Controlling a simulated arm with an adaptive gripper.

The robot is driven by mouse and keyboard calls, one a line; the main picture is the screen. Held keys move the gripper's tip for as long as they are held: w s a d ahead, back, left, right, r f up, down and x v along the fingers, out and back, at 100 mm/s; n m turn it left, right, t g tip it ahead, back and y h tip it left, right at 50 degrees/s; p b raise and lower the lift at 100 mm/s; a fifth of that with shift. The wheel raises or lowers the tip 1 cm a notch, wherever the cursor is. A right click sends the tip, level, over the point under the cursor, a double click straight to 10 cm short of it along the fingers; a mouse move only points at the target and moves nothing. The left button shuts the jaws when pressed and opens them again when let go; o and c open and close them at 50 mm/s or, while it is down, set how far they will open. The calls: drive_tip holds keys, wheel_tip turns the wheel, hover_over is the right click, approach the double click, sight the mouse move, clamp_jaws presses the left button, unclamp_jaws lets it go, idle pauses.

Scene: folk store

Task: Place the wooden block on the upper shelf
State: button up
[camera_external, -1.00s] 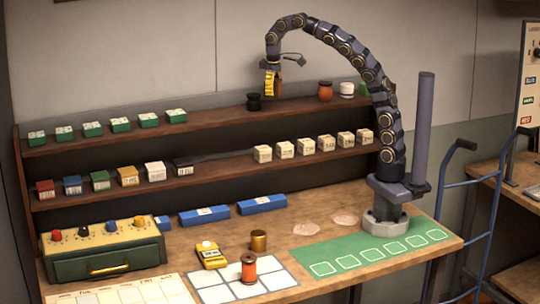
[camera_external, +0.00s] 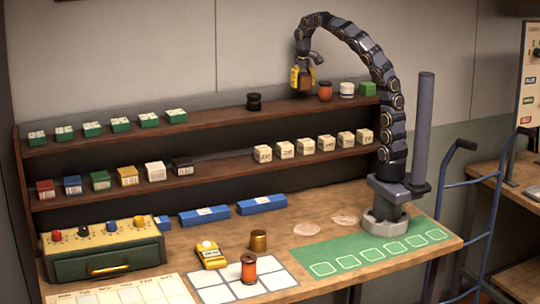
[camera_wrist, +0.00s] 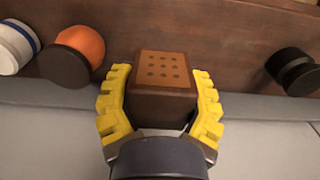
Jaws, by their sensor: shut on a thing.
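My gripper (camera_external: 303,79) is above the upper shelf (camera_external: 215,119), in the gap between a black spool-like item and an orange jar. In the wrist view, its yellow fingers (camera_wrist: 160,98) are shut on the wooden block (camera_wrist: 163,68), a brown block with an orange-brown face dotted with small holes. In the external view the block (camera_external: 306,79) shows small and brown between the fingers. The block appears to be held close to the shelf; whether it touches the shelf I cannot tell.
On the upper shelf, the black item (camera_external: 254,102) is left of my gripper. The orange jar (camera_external: 325,91), a white-and-blue jar (camera_external: 346,90) and a green block (camera_external: 367,89) are to its right. Small green boxes (camera_external: 121,124) stand farther left. Cream boxes (camera_external: 305,147) line the lower shelf.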

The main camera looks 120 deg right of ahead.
sight(302, 103)
drive_tip(key=shift+f, duration=2.35)
drive_tip(key=o, duration=1.1)
drive_tip(key=shift+f, duration=0.1)
drive_tip(key=shift+r, duration=3.9)
